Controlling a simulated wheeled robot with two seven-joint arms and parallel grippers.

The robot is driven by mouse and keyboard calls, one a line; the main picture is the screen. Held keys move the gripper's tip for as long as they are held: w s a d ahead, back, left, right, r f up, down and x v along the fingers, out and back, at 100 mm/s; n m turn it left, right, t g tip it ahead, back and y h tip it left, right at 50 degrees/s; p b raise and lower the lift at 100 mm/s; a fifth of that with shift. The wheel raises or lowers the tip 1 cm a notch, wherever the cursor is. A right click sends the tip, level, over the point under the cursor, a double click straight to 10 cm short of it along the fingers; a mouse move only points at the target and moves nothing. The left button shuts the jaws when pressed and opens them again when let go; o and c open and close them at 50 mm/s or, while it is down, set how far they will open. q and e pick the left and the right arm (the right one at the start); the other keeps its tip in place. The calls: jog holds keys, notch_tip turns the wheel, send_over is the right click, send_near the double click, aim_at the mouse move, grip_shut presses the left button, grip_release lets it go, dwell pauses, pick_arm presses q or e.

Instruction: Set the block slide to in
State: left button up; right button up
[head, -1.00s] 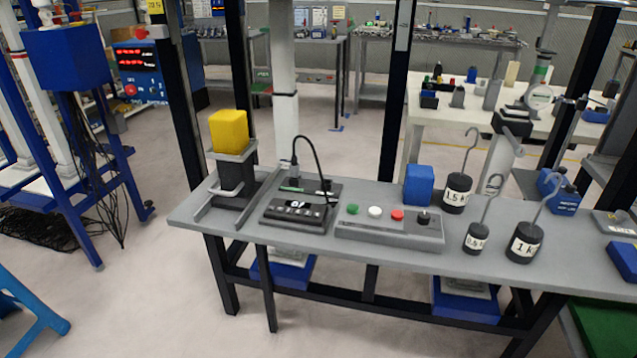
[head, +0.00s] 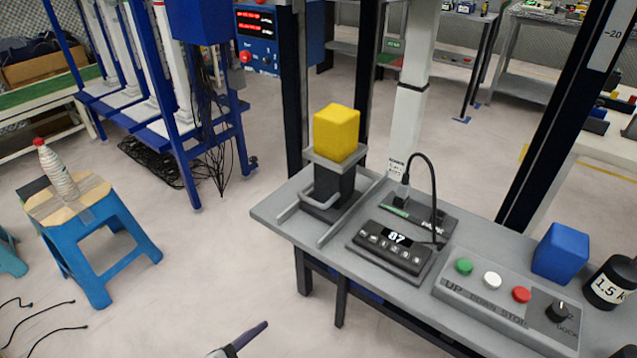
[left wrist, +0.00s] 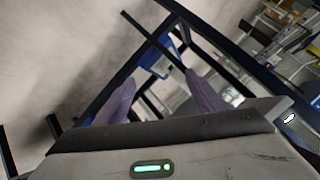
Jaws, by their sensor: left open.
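The block slide (head: 331,189) is a dark carriage with a grey cradle and a grey loop handle at its front, between two grey rails at the left end of the grey bench. A yellow block (head: 337,131) sits upright in the cradle. I cannot tell from a label whether the slide is in or out. My left gripper (head: 245,341) just enters the head view at the bottom, in front of the bench and apart from the slide. The left wrist view shows its two purple fingers (left wrist: 160,82) spread with nothing between them. My right gripper is out of view.
A display box (head: 395,249) with a cable and a button panel (head: 505,300) stand right of the slide. A blue block (head: 561,252) and a 1.5 kg weight (head: 612,284) stand farther right. A blue stool (head: 88,228) with a bottle is at left.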

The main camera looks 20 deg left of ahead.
pick_arm(q)
jog(key=w+a+r+m+t+p, duration=0.1)
jog(key=w+a+r+m+t, duration=0.1)
jog(key=w+r+m, duration=0.3)
jog(key=m+t+h+p, duration=0.4)
jog(key=m+h, duration=0.1)
jog(key=m, duration=2)
send_near(312, 200)
jog(key=p+x, duration=0.1)
jog(key=x, duration=0.5)
jog(key=p+x, duration=0.1)
jog(key=x, duration=0.3)
jog(key=shift+w+f+p, duration=0.1)
jog(key=shift+f+p, duration=0.15)
jog(key=shift+p, duration=0.1)
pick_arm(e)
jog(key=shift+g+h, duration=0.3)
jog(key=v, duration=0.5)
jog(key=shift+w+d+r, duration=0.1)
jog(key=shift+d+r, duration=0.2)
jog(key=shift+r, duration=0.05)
